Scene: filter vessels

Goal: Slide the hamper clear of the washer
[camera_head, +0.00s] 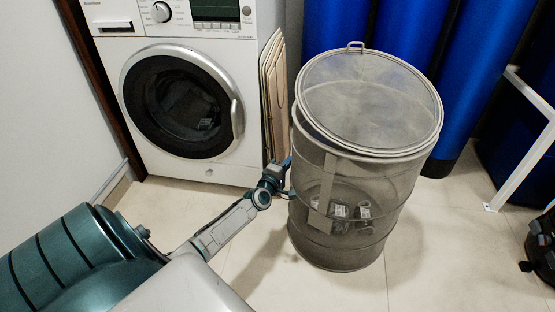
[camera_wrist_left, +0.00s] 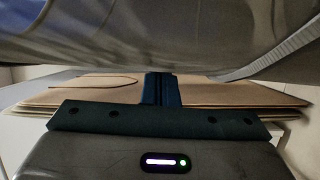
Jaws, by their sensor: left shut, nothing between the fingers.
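The hamper (camera_head: 345,230) is a tall grey mesh drum with its round lid (camera_head: 370,100) tilted at the top; dark items show through its lower mesh. It stands upright on the floor, right of the washer (camera_head: 185,95), whose round door is closed. My left gripper (camera_head: 286,168) is shut and empty at the hamper's left side, near its wall; I cannot tell whether they touch. In the left wrist view the shut fingers (camera_wrist_left: 161,88) point at flat tan boards, with a grey curved surface filling the top. My right gripper is not in view.
Flat tan boards (camera_head: 273,95) lean upright against the washer's right side. Blue cylinders (camera_head: 465,90) stand behind the hamper. A white metal frame (camera_head: 525,155) and a black object (camera_head: 541,245) are at the right. The tiled floor right of the hamper is clear.

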